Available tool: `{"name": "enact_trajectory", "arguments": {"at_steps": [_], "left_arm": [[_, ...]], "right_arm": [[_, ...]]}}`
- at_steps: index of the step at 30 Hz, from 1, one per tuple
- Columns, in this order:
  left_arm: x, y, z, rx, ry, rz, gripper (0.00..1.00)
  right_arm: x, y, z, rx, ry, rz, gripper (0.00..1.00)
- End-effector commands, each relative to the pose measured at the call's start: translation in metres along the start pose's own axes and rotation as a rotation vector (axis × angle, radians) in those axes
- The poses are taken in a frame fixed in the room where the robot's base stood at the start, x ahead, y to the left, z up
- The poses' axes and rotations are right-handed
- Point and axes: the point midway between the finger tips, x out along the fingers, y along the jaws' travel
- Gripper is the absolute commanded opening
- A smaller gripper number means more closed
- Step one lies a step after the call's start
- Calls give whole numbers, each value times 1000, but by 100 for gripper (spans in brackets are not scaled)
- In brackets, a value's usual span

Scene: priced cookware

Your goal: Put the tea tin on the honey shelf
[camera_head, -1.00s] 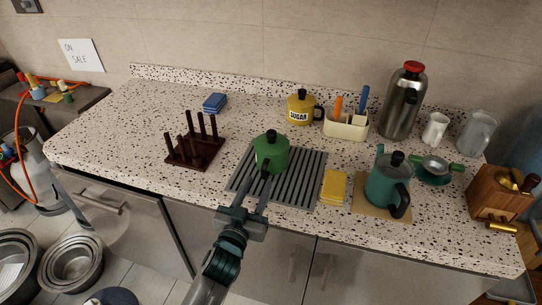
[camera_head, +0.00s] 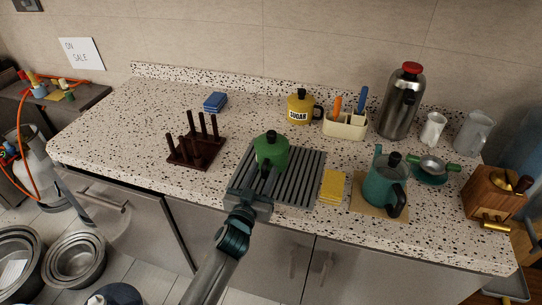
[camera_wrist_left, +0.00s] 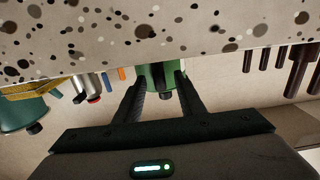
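A green lidded canister (camera_head: 272,150) with a black knob and a black handle stands on the grey ribbed rack (camera_head: 300,180). No label shows on it, so I cannot tell whether it is the tea tin. My left gripper (camera_head: 256,187) is at its near side, around the handle. In the left wrist view the open fingers (camera_wrist_left: 161,84) point at the green canister (camera_wrist_left: 153,78), with its dark handle (camera_wrist_left: 165,95) between them and gaps visible. I cannot make out a honey shelf. My right gripper is out of view.
A yellow sugar tin (camera_head: 300,107), a caddy (camera_head: 346,125) and a steel flask (camera_head: 402,101) stand behind. A wooden peg rack (camera_head: 196,148) is left. A yellow sponge (camera_head: 333,186) and teal kettle (camera_head: 384,186) are right.

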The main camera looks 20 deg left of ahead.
Motion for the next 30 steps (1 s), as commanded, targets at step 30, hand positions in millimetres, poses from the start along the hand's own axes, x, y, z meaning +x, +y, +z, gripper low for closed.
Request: {"name": "enact_trajectory", "arguments": {"at_steps": [30], "left_arm": [[10, 0, -1, 0, 3, 1, 0]], "right_arm": [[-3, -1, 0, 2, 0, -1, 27]]}}
